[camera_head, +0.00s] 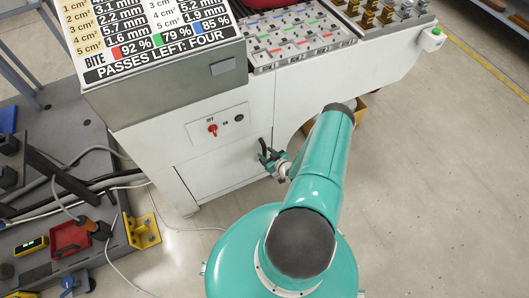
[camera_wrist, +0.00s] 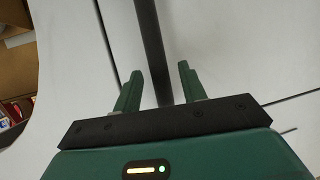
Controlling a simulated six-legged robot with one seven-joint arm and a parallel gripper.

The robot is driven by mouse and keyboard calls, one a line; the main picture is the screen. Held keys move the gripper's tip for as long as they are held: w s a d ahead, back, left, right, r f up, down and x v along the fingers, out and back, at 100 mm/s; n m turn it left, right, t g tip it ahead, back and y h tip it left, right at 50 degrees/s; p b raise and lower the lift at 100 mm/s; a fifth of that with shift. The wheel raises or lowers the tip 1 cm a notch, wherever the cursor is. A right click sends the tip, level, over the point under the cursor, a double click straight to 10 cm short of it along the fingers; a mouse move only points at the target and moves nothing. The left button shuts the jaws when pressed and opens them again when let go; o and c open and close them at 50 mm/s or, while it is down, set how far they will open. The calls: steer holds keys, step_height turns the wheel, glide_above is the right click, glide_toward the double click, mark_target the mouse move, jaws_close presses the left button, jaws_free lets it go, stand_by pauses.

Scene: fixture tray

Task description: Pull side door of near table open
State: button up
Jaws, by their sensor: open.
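The near table is a white cabinet (camera_head: 130,125) at upper centre in the head view. Its side door (camera_head: 222,168) is a plain white panel below the red-knob plate, and it looks flush with the cabinet. My gripper (camera_head: 268,158) is at the door's right side, small and partly hidden by my arm. In the wrist view my gripper (camera_wrist: 159,69) is open, with one green finger on each side of a long dark bar handle (camera_wrist: 151,40). The bar runs between the fingers with gaps visible on both sides. The handle is hard to make out in the head view.
A control plate with a red knob (camera_head: 212,129) is above the door. A tray of small compartments (camera_head: 300,45) tops the table. At left are a dark platform with cables (camera_head: 75,165) and a yellow bracket (camera_head: 143,231). The floor at right is clear.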

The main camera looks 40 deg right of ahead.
steer(key=shift+x, duration=0.9)
jaws_close()
steer(key=shift+s, duration=0.15)
